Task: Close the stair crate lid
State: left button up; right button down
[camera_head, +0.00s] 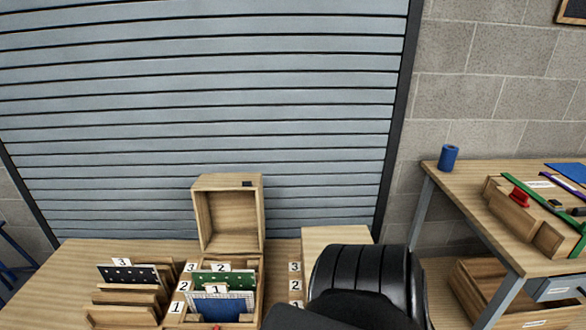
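The stair crate (258,291) stands on the wooden table in the lower middle of the head view. Its box-like wooden lid (228,178) is open, standing upright at the back with its hollow side facing me. Inside the crate are a green panel (240,278) and, in front of it, a blue panel with a white grid top (222,305), with number tags above them. Neither of my grippers is in view. A large black arm part of mine covers the table right of the crate and hides what is behind it.
A stepped wooden rack (120,312) with a black dotted panel (130,274) stands left of the crate. A pale wooden block or box (335,237) is to the right, partly hidden. A side table at right holds a blue cylinder (448,157) and a wooden tool box (515,222).

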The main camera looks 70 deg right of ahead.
aim_at(229, 208)
jog(key=u, duration=0.05)
jog(key=k, duration=0.1)
jog(key=z, duration=0.8)
